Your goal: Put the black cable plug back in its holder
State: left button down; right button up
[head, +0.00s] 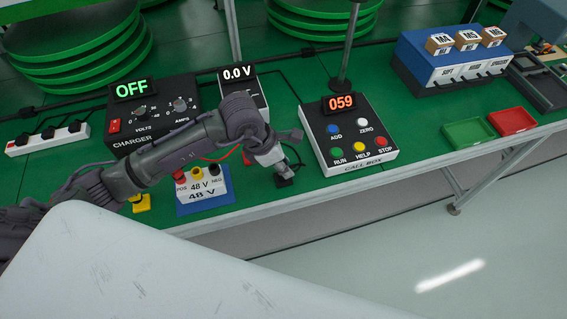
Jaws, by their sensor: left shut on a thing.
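My left gripper (277,164) reaches in from the left over the green bench and points down, shut. A black cable loops beside its fingers. The black cable plug itself is mostly hidden by the fingers, between them. A small black holder (285,182) sits on the bench near the front edge, right under the fingertips. I cannot tell whether the plug touches the holder or is seated in it. My right gripper is not in view.
The 48 V battery block (203,203) and a yellow holder (141,204) are left of the gripper. The charger (150,131), reading OFF, and a 0.0 V meter (240,78) stand behind. The call box (350,150) stands close on the right. Green (467,133) and red (513,122) trays lie farther right.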

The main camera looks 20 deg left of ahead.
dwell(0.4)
pick_arm(q)
jog(key=c, duration=0.8)
grip_release()
jog(key=shift+r+p, duration=2.3)
jog(key=shift+r, duration=1.45)
jog(key=shift+s+f, duration=0.1)
